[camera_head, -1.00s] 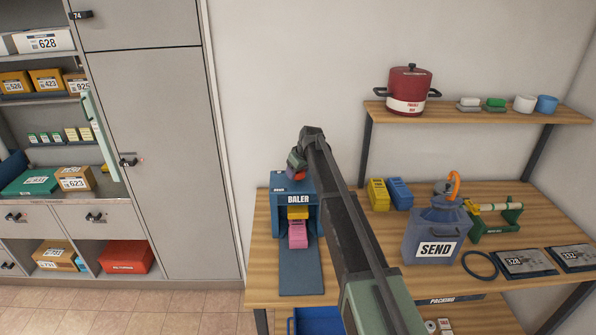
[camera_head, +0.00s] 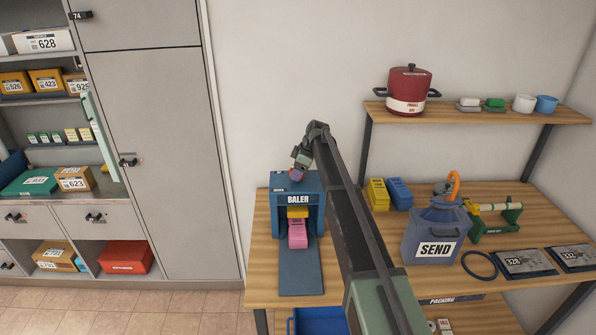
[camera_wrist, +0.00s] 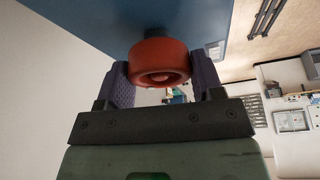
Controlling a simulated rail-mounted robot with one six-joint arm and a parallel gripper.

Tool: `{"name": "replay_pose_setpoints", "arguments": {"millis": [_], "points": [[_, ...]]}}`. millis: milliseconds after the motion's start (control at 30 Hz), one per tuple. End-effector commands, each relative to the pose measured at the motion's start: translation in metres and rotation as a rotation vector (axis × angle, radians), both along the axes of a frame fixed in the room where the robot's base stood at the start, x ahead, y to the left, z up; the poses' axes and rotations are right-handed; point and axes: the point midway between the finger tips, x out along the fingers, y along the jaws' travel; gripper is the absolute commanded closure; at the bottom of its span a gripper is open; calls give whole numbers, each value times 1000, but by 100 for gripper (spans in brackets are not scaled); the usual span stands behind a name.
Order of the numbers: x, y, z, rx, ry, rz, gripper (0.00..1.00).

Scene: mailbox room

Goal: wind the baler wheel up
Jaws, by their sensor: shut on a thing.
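The blue baler (camera_head: 312,193) stands on the left part of the wooden table, with a yellow block (camera_head: 297,212) in its opening and a pink parcel (camera_head: 298,236) below it. My gripper (camera_head: 298,174) is at the top of the baler. In the wrist view, the round red wheel (camera_wrist: 158,65) sits between my two purple fingers, against the blue baler surface (camera_wrist: 110,22). My gripper is shut on the wheel there. In the head view my wrist and fingers mostly hide the wheel.
A blue-grey SEND canister (camera_head: 436,232), yellow and blue boxes (camera_head: 388,193) and a green stand (camera_head: 495,222) are on the table to the right. A red pot (camera_head: 409,90) is on the shelf above. Grey lockers (camera_head: 165,150) stand at left.

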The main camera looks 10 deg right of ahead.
Motion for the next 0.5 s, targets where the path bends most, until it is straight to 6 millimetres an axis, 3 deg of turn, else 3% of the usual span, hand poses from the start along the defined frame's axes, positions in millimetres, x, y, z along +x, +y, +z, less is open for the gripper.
{"name": "replay_pose_setpoints", "arguments": {"millis": [500], "points": [[0, 0, 0, 0, 0, 71, 63]]}}
